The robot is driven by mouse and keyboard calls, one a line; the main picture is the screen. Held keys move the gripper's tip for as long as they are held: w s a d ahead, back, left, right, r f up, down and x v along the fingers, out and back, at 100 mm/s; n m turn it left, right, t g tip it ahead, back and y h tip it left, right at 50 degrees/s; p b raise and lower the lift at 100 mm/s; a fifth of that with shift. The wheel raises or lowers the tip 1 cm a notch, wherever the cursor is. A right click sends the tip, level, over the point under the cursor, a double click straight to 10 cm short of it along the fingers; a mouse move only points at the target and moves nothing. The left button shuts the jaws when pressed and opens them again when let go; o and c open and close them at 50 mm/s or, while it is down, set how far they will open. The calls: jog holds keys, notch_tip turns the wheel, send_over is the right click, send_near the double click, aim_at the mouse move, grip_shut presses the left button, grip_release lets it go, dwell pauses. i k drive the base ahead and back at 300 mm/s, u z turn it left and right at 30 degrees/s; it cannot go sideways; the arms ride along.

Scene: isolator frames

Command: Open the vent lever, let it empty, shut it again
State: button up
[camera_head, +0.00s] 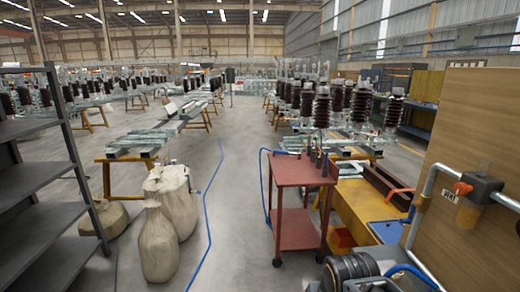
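A silver pipe (424,208) runs up and bends over at the right edge, in front of a wooden panel. A dark grey valve body (482,186) sits on its upper run. An orange-red handle (463,188) sticks out from the left side of this body; I take it for the vent lever. Whether the valve is open or shut cannot be told. No outflow shows. My gripper is not in view.
A red trolley (300,172) stands left of the pipe, with a blue hose (264,190) beside it. Dark ribbed equipment (350,268) fills the bottom right. Sacks (158,240) and grey shelves (40,176) stand left. The middle aisle floor is clear except for a blue line.

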aim_at(408, 221)
jog(key=z, duration=1.05)
jog(key=k, duration=0.55)
jog(key=u, duration=1.4)
jog(key=i, duration=1.1)
jog(key=z, duration=0.8)
